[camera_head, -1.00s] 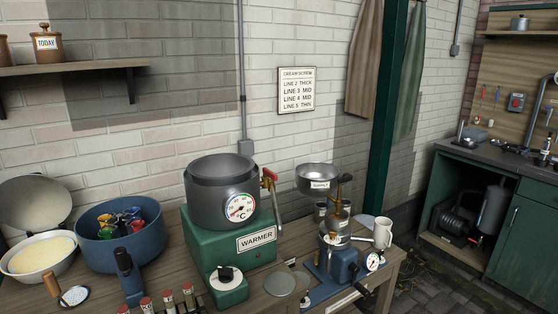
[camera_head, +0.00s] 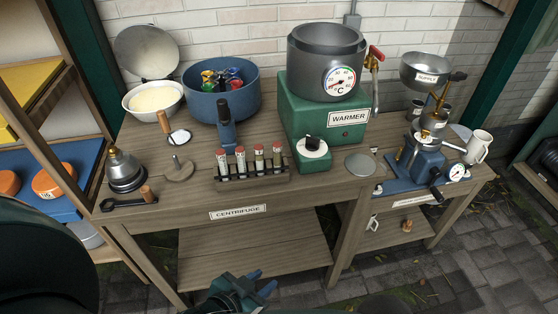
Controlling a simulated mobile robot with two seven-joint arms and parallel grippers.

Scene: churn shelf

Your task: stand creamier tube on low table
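Several tubes with red caps (camera_head: 240,160) stand upright in a dark rack (camera_head: 252,177) near the front of the wooden bench (camera_head: 300,195). I cannot tell from here which tube is creamier. No separate low table is clearly identifiable; a low wooden shelf (camera_head: 255,255) under the bench is bare. My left gripper (camera_head: 266,281) is at the bottom edge, in front of the low shelf and apart from the tubes. Its blue fingers look spread, with nothing visible between them. My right gripper is not in view.
A centrifuge bowl (camera_head: 190,90) and a green warmer (camera_head: 300,110) stand at the bench's back. A blue separator (camera_head: 425,165) and a mug (camera_head: 478,147) are at the right. A metal bell-shaped weight (camera_head: 124,170) is at the left. Paved floor (camera_head: 420,285) lies in front.

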